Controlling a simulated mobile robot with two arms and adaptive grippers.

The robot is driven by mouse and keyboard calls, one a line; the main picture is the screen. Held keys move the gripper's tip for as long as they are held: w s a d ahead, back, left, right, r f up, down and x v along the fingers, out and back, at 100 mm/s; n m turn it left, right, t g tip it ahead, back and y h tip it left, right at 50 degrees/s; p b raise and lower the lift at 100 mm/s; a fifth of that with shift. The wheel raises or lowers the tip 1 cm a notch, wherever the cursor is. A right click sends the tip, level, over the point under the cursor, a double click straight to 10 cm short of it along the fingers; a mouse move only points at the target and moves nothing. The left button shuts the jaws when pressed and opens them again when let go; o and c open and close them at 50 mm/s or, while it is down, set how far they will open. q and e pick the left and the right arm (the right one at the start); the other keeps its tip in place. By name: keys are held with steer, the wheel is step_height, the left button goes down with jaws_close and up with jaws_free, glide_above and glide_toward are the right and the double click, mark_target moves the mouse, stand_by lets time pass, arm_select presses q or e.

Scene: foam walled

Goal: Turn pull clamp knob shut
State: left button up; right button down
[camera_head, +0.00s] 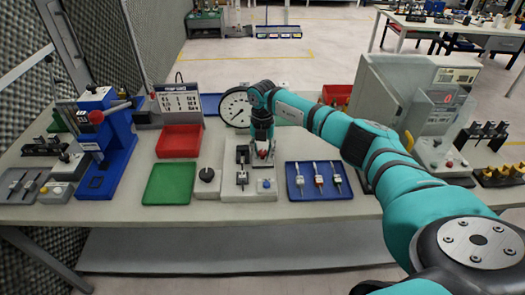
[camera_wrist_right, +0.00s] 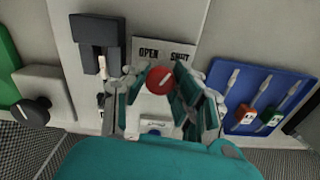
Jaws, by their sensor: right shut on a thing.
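The red knob (camera_wrist_right: 160,80) sits between the fingers of my right gripper (camera_wrist_right: 162,88) in the right wrist view. A white line on its top slants toward the upper right. A plate (camera_wrist_right: 164,48) marked OPEN and SHUT lies just behind it, partly covered by the fingers. My right gripper (camera_head: 263,148) points down over the pale clamp panel (camera_head: 236,192) in the head view and is shut on the knob. A dark clamp (camera_wrist_right: 97,43) stands left of the knob. My left gripper is not in view.
A blue tray (camera_head: 320,193) with several small connectors lies right of the panel. A block with a black knob (camera_head: 207,175) and a green tray (camera_head: 168,184) are to the left. A round dial (camera_head: 235,107) stands behind. A blue press (camera_head: 103,150) is at the far left.

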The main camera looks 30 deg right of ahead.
mark_target(263, 152)
steer(key=shift+m+p, duration=0.35)
steer(key=shift+m, duration=1.25)
steer(key=c, duration=1)
jaws_free()
step_height(263, 152, up, 12)
steer(key=shift+r, duration=0.1)
